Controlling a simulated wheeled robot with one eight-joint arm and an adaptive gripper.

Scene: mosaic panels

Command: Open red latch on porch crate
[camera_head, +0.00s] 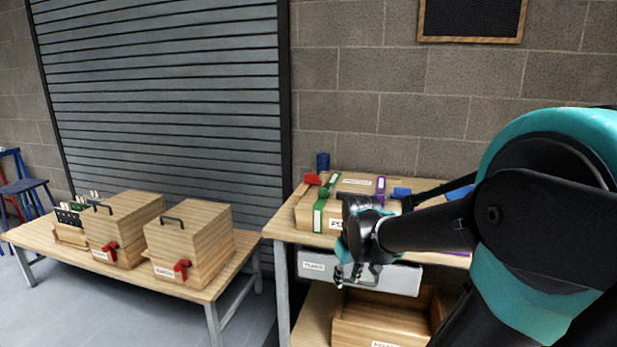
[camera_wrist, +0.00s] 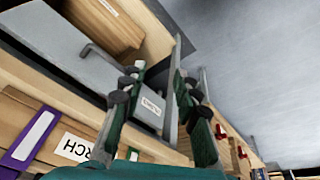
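Two wooden crates stand on the low bench at left in the head view. The nearer crate (camera_head: 190,232) has a red latch (camera_head: 182,269) low on its front; the farther crate (camera_head: 128,222) has another red latch (camera_head: 110,251). Their small labels are too blurred to read, so I cannot tell which is the porch crate. Both red latches show small in the wrist view (camera_wrist: 242,152) (camera_wrist: 220,131). My gripper (camera_head: 348,277) is at the right-hand workbench, far from both crates. Its fingers (camera_wrist: 158,85) are apart, with a grey drawer front behind them; I see nothing held.
The grey drawer (camera_head: 325,268) with a wire handle hangs under the workbench top (camera_head: 283,232). Strapped wooden boxes lie on top; one label in the wrist view ends in "RCH" (camera_wrist: 80,148). An open wooden box (camera_head: 365,325) sits below. Floor (camera_head: 170,320) before the low bench is clear.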

